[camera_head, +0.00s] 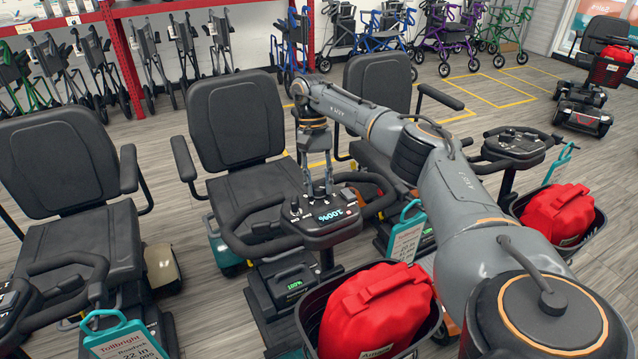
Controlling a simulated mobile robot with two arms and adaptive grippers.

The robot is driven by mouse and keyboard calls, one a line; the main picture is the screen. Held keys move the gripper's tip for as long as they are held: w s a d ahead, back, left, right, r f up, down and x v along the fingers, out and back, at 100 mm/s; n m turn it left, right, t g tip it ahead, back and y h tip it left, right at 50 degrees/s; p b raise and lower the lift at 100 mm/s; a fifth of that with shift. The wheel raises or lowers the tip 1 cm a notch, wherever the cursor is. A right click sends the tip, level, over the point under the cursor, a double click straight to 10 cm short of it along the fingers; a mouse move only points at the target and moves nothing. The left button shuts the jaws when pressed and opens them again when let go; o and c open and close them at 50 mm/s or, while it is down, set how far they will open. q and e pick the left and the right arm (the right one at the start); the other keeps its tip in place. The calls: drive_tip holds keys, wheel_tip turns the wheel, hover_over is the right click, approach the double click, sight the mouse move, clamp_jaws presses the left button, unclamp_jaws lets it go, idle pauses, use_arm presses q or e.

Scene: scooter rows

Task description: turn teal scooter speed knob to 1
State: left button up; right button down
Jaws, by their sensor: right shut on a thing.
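The teal scooter stands in the middle, with a teal side panel (222,252), a black seat (237,115) and a dark console (335,226) whose screen reads 100%. My right arm reaches in from the lower right. My right gripper (319,190) points straight down at the console's top, beside the screen, and its fingers are shut on a small knob there. The fingers hide most of the knob, so its pointer and setting cannot be read. My left gripper is not in view.
A scooter with a beige panel (163,268) stands left, and another scooter console (514,145) is at right. Baskets hold red bags (375,312) in front. A teal tag (407,232) hangs near the console. Walkers and folded wheelchairs line the back.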

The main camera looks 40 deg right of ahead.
sight(318, 186)
drive_tip(key=n, duration=0.4)
drive_tip(key=shift+w+r+n+h, duration=0.1)
drive_tip(key=shift+n+h, duration=0.3)
idle(0.4)
drive_tip(key=c, duration=1)
unclamp_jaws()
wheel_tip(318, 186, up, 10)
